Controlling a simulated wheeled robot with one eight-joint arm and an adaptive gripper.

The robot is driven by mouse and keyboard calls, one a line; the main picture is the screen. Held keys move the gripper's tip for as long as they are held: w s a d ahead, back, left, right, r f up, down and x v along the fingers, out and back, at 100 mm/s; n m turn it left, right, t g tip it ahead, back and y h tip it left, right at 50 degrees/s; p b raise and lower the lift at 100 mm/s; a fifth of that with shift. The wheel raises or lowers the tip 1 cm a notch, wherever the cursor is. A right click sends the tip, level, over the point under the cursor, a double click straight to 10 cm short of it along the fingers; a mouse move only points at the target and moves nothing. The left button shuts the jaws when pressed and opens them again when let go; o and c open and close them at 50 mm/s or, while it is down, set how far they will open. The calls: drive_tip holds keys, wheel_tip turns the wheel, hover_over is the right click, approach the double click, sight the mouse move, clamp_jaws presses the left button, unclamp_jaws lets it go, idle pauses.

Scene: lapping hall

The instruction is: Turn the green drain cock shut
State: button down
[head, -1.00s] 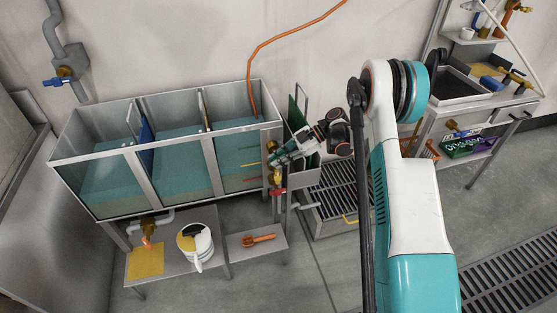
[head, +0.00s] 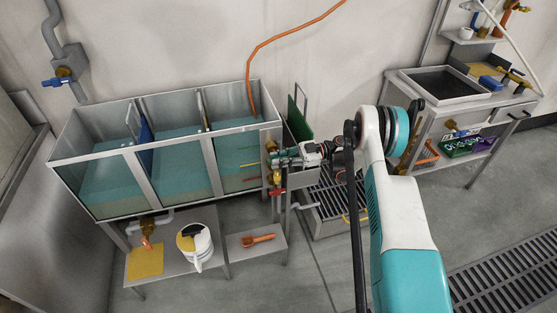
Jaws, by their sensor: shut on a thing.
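The three-bay glass tank (head: 216,178) stands on a metal frame at the left. Brass fittings (head: 271,146) sit one above another on its right end. A red handle (head: 278,192) shows on the lowest one. My gripper (head: 280,158) points left at the upper fittings and is shut on a small green part there, which looks like the green drain cock's handle. The jaws hide most of it, so its exact angle cannot be told.
A grey shelf under the tank holds a white jug (head: 195,245), a yellow cloth (head: 146,262) and an orange tool (head: 258,238). A green panel (head: 298,118) stands behind my wrist. A floor grate (head: 330,203) lies below it.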

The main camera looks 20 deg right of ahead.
idle(0.3)
drive_tip(key=c, duration=1.6)
unclamp_jaws()
drive_tip(key=shift+o, duration=0.2)
drive_tip(key=shift+d, duration=0.1)
drive_tip(key=d, duration=0.7)
drive_tip(key=shift+d, duration=0.1)
